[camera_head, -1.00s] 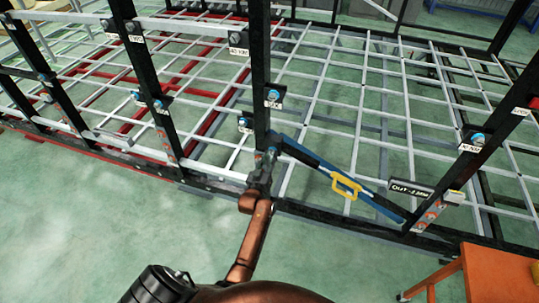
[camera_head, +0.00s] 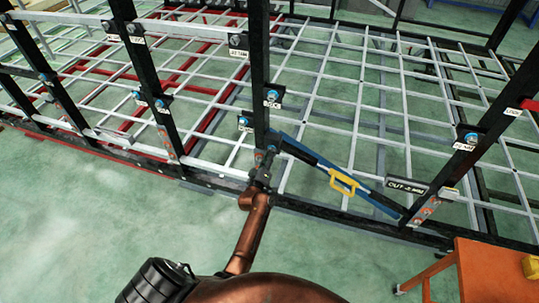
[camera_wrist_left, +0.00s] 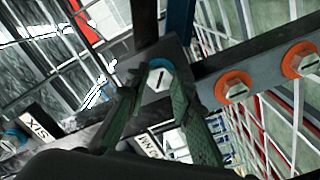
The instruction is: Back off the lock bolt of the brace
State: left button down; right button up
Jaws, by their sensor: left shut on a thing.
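The brace is a blue bar with a yellow handle (camera_head: 343,182). In the head view it slants from the foot of a black post down to the right-hand post. My left gripper (camera_head: 266,158) is at its upper left end. In the left wrist view, the lock bolt (camera_wrist_left: 158,76) is a pale slotted hex head on a blue washer in a dark plate. The green fingers of the left gripper (camera_wrist_left: 158,100) reach to both sides of its head and are shut on it. In the head view the gripper hides the bolt. My right gripper is not in view.
Orange-ringed bolts (camera_wrist_left: 299,60) sit on a bar at the right in the wrist view. Black posts (camera_head: 262,75) and a white grid frame (camera_head: 340,85) surround the arm. An orange table (camera_head: 490,270) stands at lower right. The green floor at lower left is clear.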

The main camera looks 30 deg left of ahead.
pick_arm(q)
jog(key=shift+w+r, duration=0.15)
jog(key=shift+r, duration=0.15)
jog(key=c, duration=2.1)
grip_release()
jog(key=o, duration=0.4)
jog(key=shift+w+f, duration=0.1)
jog(key=shift+f, duration=0.1)
jog(key=v, duration=0.7)
jog(key=shift+s+d, duration=0.1)
jog(key=shift+s, duration=0.25)
jog(key=shift+f, duration=0.1)
